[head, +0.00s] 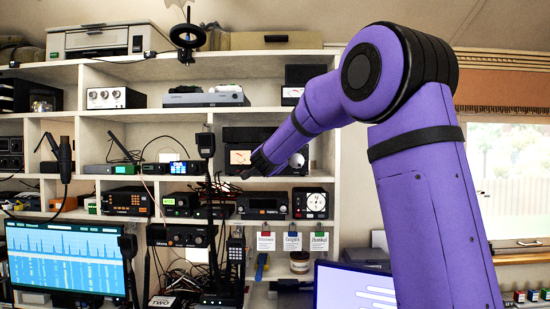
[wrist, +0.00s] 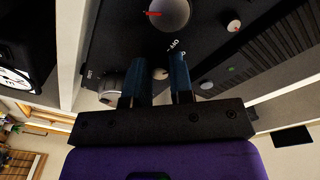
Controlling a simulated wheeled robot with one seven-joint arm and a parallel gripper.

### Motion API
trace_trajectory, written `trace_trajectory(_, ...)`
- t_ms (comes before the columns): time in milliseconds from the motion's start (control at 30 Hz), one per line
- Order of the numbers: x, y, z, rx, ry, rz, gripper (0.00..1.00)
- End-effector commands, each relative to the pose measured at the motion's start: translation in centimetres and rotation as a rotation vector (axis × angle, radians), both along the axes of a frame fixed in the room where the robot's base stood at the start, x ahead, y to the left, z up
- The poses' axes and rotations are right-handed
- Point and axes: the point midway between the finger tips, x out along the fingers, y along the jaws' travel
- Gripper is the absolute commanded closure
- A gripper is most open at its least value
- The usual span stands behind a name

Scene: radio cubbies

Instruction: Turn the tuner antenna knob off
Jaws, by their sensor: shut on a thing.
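The tuner (head: 240,157) is a black unit with a lit meter on a middle shelf of the cubbies. Its dark panel (wrist: 205,50) fills much of the wrist view. A small knob (wrist: 161,73), which I take as the antenna knob, sits beside white "OFF" lettering. My gripper (wrist: 162,62) has its two blue fingers on either side of this knob and is shut on it. The fingers hide part of the knob and its marks, so I cannot tell its setting. In the head view my gripper (head: 248,170) is at the tuner's front, its fingertips hard to make out.
A large silver knob (wrist: 170,12) with a red mark, a small round knob (wrist: 234,26) and a silver knob (wrist: 110,85) are on the same panel. A round clock-like dial unit (head: 310,203) stands on the shelf below. Shelf walls (wrist: 72,50) flank the tuner closely.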

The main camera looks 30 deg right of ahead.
Motion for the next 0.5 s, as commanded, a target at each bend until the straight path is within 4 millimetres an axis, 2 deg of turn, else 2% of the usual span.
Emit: trace_trajectory(500, -0.01, -0.03, -0.07, -0.350, 0.237, 0.000, 1.00)
